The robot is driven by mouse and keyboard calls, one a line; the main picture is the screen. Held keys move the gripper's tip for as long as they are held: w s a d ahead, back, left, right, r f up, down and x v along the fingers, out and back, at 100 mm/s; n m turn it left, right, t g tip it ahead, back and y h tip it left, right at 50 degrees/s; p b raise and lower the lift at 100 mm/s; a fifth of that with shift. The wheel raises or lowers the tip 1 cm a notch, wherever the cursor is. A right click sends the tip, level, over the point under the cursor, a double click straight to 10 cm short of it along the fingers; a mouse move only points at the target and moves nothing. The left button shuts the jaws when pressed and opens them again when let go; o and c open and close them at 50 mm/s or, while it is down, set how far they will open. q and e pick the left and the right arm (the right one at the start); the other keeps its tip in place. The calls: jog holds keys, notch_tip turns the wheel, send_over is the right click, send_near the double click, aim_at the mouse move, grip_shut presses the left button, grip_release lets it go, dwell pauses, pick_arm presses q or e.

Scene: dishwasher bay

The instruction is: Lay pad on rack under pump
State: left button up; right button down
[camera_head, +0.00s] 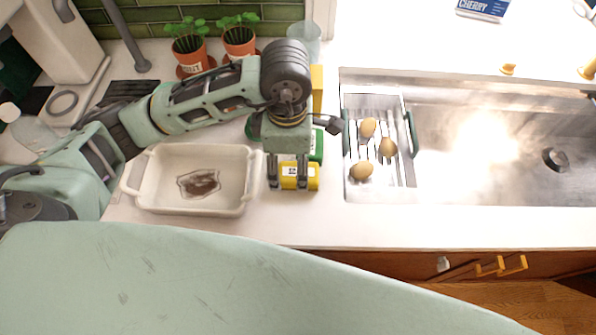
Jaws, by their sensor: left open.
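My left gripper (287,187) points down over the counter, right of the white baking dish. It is open, its two fingers straddling part of a yellow block with a white label (313,178). I cannot tell whether they touch it, or whether this block is the pad. A green item (318,146) and a taller yellow item (317,88) are partly hidden behind the gripper. A metal basket with green handles (352,184) sits at the sink's left end, holding several potatoes; I cannot tell if it is the rack. No pump is clearly identifiable. My right gripper is out of view.
The white baking dish (150,165) with a brown stain stands left of the gripper. Two potted plants (190,58) (239,42) stand at the back wall. The sink (470,180) is otherwise empty. The counter's front strip is clear. A blue box (483,9) lies at the back right.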

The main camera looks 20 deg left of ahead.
aim_at(290, 171)
pick_arm(q)
notch_tip(290, 171, down, 4)
jog(key=shift+a+r+p, duration=0.1)
jog(key=shift+r+p, duration=0.05)
jog(key=shift+p, duration=0.7)
jog(key=shift+w+f, duration=0.1)
jog(key=shift+f, duration=0.35)
jog(key=c, duration=1.3)
jog(key=shift+r, duration=0.15)
